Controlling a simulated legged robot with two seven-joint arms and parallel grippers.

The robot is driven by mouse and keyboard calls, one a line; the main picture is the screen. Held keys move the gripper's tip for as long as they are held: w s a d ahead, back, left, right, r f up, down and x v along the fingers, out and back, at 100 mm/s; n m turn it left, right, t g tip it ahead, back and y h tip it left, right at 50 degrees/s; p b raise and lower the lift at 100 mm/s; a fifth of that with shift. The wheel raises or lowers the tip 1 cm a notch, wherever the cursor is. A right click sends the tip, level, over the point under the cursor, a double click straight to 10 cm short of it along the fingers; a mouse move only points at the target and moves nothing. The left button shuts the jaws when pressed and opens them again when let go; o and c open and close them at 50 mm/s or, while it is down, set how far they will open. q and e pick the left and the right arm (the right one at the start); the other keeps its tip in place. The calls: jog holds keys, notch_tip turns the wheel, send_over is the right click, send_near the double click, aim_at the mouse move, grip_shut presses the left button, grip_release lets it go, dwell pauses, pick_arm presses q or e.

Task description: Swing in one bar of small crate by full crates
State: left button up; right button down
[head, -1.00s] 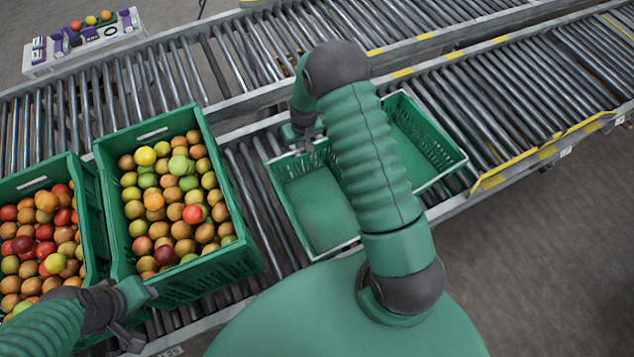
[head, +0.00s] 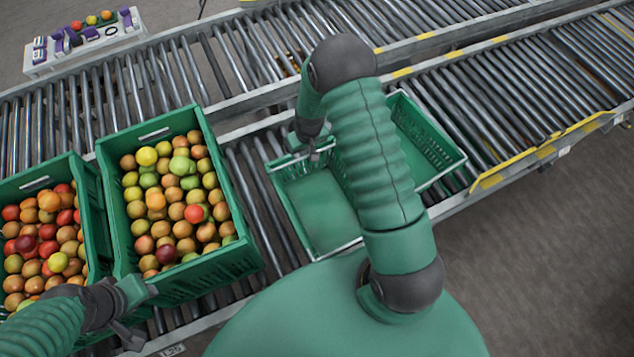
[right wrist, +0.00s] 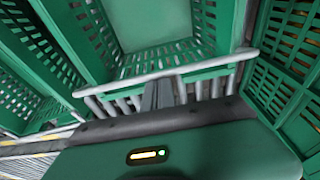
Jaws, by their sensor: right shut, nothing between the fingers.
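The small crate (head: 318,212) is green and empty, with a pale bar (head: 284,164) along its far end and another bar (head: 337,248) along its near end. My right gripper (head: 316,156) is shut and empty at the far bar. In the right wrist view its fingers (right wrist: 163,92) lie together close to the bar (right wrist: 130,79); I cannot tell whether they touch it.
Another empty green crate (head: 455,160) stands right of the small crate, partly behind my right arm. The roller conveyor (head: 500,110) is clear farther right, with a yellow-edged rail (head: 545,150). A white stand (head: 85,52) is at far left back.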

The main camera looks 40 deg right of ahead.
dwell(0.5)
notch_tip(320, 180, up, 7)
jog(key=p, duration=0.5)
jog(key=shift+p, duration=0.35)
